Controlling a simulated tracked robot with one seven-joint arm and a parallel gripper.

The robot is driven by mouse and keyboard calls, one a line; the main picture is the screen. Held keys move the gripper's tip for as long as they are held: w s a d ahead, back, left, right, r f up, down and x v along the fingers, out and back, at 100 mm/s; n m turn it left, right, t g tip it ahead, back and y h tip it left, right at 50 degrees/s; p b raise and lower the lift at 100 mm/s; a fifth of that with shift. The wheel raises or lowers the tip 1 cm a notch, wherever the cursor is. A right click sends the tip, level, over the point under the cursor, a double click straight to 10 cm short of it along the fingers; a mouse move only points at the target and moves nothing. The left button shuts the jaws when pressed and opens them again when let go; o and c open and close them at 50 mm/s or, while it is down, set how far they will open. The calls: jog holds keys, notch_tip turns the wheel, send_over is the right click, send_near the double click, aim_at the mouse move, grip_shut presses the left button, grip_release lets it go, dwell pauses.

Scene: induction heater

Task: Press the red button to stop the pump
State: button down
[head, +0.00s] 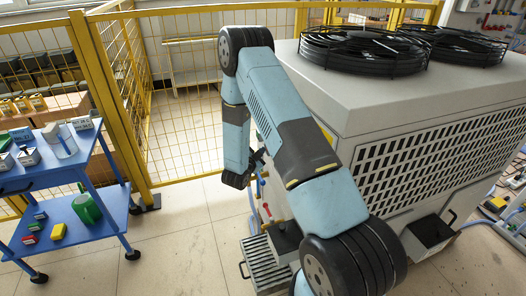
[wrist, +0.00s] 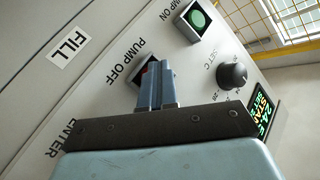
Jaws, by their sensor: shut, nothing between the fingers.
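In the wrist view, my gripper (wrist: 156,68) is shut and empty, its fingertips over the button marked PUMP OFF. Only a thin red edge of this red button (wrist: 145,69) shows beside the fingers; the rest is hidden. I cannot tell whether the fingertips touch it or whether it is pushed in. In the head view, my gripper (head: 254,163) reaches down by the left side of the large grey unit (head: 350,95); the button does not show there.
A green button (wrist: 198,19) marked PUMP ON, a black knob (wrist: 232,76) and a lit display (wrist: 263,115) share the panel. A yellow mesh fence (head: 175,120) stands behind. A blue cart (head: 92,215) is at left, with bare floor between it and the unit.

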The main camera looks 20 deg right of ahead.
jog(key=shift+a, duration=0.75)
jog(key=shift+a, duration=0.15)
jog(key=shift+a, duration=2.4)
jog(key=a, duration=1.1)
